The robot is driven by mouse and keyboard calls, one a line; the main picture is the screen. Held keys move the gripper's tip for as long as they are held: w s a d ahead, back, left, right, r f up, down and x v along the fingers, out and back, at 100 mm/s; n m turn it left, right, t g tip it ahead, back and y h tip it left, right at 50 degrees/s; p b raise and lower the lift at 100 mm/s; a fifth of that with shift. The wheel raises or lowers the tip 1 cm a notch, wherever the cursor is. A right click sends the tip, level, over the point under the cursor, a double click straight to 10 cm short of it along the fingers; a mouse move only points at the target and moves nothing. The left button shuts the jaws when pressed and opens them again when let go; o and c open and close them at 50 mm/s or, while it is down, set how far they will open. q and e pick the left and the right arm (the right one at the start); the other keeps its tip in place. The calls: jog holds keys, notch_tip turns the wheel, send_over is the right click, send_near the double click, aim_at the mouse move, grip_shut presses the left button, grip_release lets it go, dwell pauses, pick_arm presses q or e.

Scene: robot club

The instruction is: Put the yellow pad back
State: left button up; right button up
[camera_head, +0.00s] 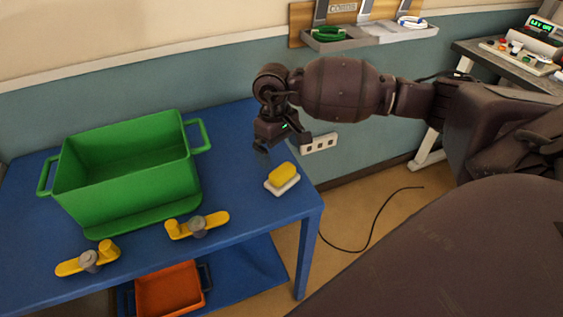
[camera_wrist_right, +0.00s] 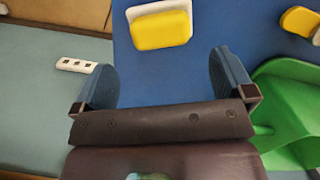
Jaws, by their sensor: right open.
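The yellow pad (camera_head: 283,172) lies on a small white tray (camera_head: 284,186) near the right end of the blue table (camera_head: 245,205). In the right wrist view the yellow pad (camera_wrist_right: 161,30) sits on the white tray (camera_wrist_right: 188,7), ahead of the fingers. My right gripper (camera_head: 264,150) is above the table, behind and a little left of the pad, apart from it. In the right wrist view its fingers (camera_wrist_right: 164,85) are spread with only blue tabletop between them. My left gripper is not in view.
A green bin (camera_head: 130,190) with handles stands on the table's left side. Two yellow-and-grey levers (camera_head: 88,262) (camera_head: 198,225) lie in front of it. An orange tray (camera_head: 168,290) is on the lower shelf. A power strip (camera_head: 319,143) is on the wall behind.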

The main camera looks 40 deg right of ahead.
aim_at(278, 166)
jog(key=shift+w+r, duration=0.15)
jog(key=shift+r, duration=1.2)
jog(key=shift+w+r, duration=0.15)
jog(key=shift+r, duration=1.15)
